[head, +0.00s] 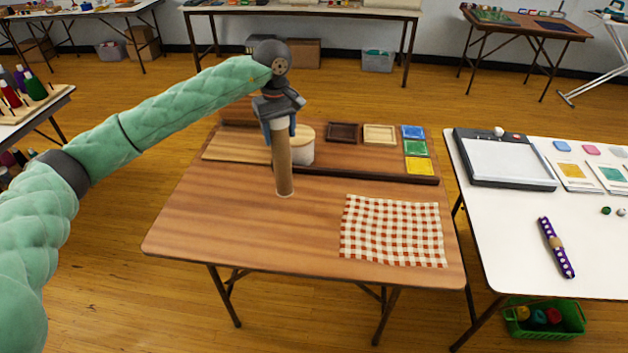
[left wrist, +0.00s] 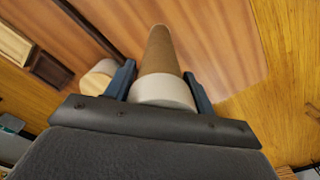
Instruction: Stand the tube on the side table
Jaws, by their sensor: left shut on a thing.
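A brown cardboard tube (head: 283,170) is upright over the wooden side table (head: 230,225), left of the checked cloth. Its lower end is at or just above the tabletop; I cannot tell whether it touches. My left gripper (head: 279,122) is shut on the tube's upper end from above. In the left wrist view the tube (left wrist: 158,52) runs away from between the two blue fingers (left wrist: 162,85), with a pale band at its near end. My right gripper is not in view.
A red-and-white checked cloth (head: 392,230) lies at the front right of the table. Behind the tube are a round pale-lidded pot (head: 303,150), a wooden board (head: 235,148) and several small square trays. A white table (head: 500,225) stands at right. The table's front left is clear.

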